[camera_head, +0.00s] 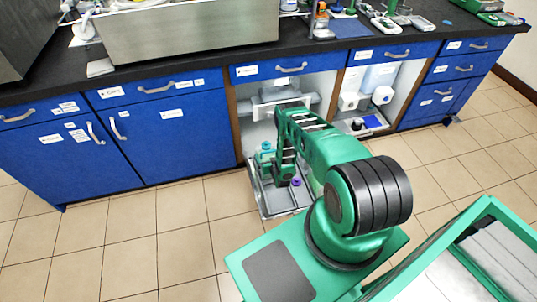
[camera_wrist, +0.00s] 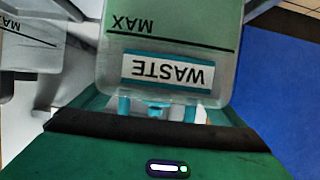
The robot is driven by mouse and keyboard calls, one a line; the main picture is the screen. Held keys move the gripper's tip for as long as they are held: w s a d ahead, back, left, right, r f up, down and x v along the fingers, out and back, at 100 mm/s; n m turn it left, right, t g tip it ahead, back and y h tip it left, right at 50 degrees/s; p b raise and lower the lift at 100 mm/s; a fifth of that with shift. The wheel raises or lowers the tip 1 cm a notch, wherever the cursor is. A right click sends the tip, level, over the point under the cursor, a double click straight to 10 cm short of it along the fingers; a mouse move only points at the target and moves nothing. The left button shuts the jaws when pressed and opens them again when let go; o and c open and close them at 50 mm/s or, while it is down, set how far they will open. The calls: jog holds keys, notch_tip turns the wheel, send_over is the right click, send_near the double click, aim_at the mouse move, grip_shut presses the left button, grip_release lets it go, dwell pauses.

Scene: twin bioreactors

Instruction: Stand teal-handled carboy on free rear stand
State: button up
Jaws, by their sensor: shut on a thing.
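A translucent carboy with a WASTE label and MAX line (camera_wrist: 172,40) fills the top middle of the wrist view, upside down in the picture. Teal handle parts (camera_wrist: 125,106) show below its label, at the dark edge of my gripper (camera_wrist: 157,112). My gripper is shut on the teal handle; the fingertips are mostly hidden. In the head view my gripper (camera_head: 284,172) points down over a grey pull-out tray (camera_head: 270,207) in the open cabinet bay. A teal top (camera_head: 265,147) shows beside it. I cannot make out the free rear stand.
A second translucent container marked MAX (camera_wrist: 25,55) is at the wrist view's left. Blue cabinet doors (camera_head: 180,140) flank the bay on the left. Another open bay (camera_head: 372,95) holds white vessels.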

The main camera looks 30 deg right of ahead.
jog(key=shift+w+f, duration=0.1)
dwell(0.3)
jog(key=o, duration=1.8)
jog(key=shift+f, duration=0.15)
jog(key=shift+c, duration=0.2)
